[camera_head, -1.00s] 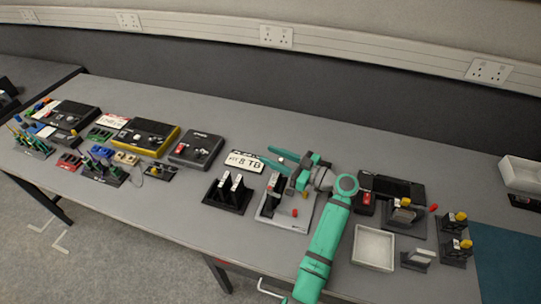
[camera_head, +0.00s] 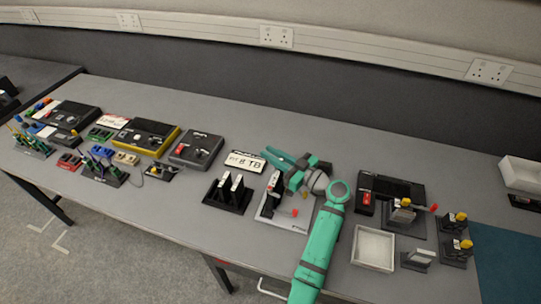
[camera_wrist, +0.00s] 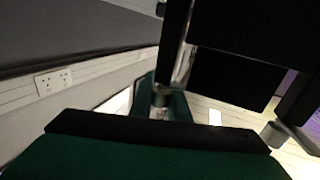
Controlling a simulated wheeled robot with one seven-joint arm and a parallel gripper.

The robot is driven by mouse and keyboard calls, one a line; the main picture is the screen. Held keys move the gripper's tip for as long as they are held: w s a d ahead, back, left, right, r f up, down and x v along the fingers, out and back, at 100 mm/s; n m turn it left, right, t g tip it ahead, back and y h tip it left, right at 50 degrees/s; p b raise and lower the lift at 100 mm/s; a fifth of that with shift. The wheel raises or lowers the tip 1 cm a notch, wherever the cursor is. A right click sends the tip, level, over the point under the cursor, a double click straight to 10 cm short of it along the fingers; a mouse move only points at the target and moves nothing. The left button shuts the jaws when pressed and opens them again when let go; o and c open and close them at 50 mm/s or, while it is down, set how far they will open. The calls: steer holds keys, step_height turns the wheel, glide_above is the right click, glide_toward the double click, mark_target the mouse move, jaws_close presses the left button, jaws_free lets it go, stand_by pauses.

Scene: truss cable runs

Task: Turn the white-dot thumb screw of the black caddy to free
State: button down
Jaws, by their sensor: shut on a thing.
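My gripper (camera_head: 266,157) is at the middle of the bench in the head view, above and behind a pale grey base plate (camera_head: 285,222). In the wrist view, dark blocks fill the upper right, and my green fingers meet around a small grey round part (camera_wrist: 162,97), likely the thumb screw. No white dot can be made out. How far the screw is turned cannot be told.
A black stand with uprights (camera_head: 228,195) is left of the base plate. To the right are a white tray (camera_head: 373,248) and a black device (camera_head: 392,187). A label reading 8 TB (camera_head: 244,161) lies behind.

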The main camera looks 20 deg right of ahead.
steer(key=shift+w+d+m+t+h, duration=0.1)
steer(key=shift+d+m+t+h, duration=0.1)
steer(key=shift+m+t+h, duration=0.7)
steer(key=shift+g, duration=0.3)
steer(key=c, duration=1.7)
jaws_free()
steer(key=shift+o, duration=0.2)
steer(key=v, duration=1)
steer(key=shift+s, duration=0.45)
steer(key=shift+d+r, duration=0.1)
